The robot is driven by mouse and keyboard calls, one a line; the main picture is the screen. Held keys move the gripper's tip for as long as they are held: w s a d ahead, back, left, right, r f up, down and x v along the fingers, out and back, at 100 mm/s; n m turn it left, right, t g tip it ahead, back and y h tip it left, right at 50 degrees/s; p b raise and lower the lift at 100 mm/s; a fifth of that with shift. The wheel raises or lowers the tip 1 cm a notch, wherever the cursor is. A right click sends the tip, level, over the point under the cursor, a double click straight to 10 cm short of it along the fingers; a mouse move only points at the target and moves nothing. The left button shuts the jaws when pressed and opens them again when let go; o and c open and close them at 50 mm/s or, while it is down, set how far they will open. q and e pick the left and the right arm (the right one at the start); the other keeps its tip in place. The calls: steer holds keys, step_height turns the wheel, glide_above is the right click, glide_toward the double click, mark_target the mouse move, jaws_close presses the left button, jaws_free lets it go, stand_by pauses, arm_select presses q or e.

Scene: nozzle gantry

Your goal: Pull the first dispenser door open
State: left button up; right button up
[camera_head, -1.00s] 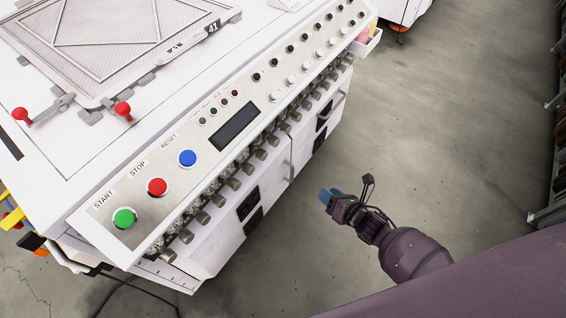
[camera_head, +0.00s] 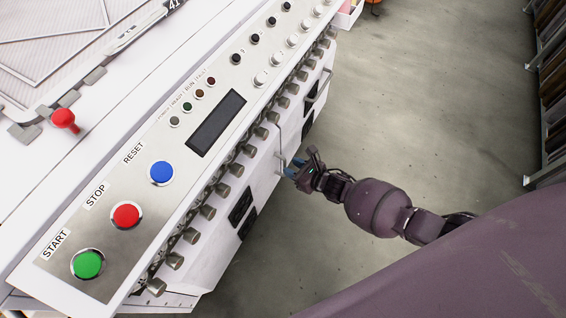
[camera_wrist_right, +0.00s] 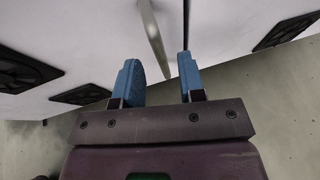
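The white cabinet front below the nozzle row has dispenser doors, and the near door (camera_head: 262,185) carries a slim metal handle (camera_head: 280,148). My right gripper (camera_head: 289,170) is at the lower end of this handle. In the right wrist view the blue fingers of my right gripper (camera_wrist_right: 160,76) are apart, with the metal handle (camera_wrist_right: 153,40) reaching down between their tips. Neither finger clearly presses on the handle. The door looks closed, with a dark seam (camera_wrist_right: 186,22) beside the handle. My left gripper is not in view.
A control panel with a green START button (camera_head: 88,264), a red STOP button (camera_head: 126,215) and a blue RESET button (camera_head: 161,173) slopes above the doors. Several nozzles stick out below it. A second handle (camera_head: 318,87) is farther along. The floor (camera_head: 420,100) to the right is clear.

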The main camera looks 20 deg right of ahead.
mark_target(285, 164)
steer(key=shift+b+x, duration=0.55)
steer(key=shift+x, duration=1.45)
steer(key=shift+c, duration=0.5)
jaws_close()
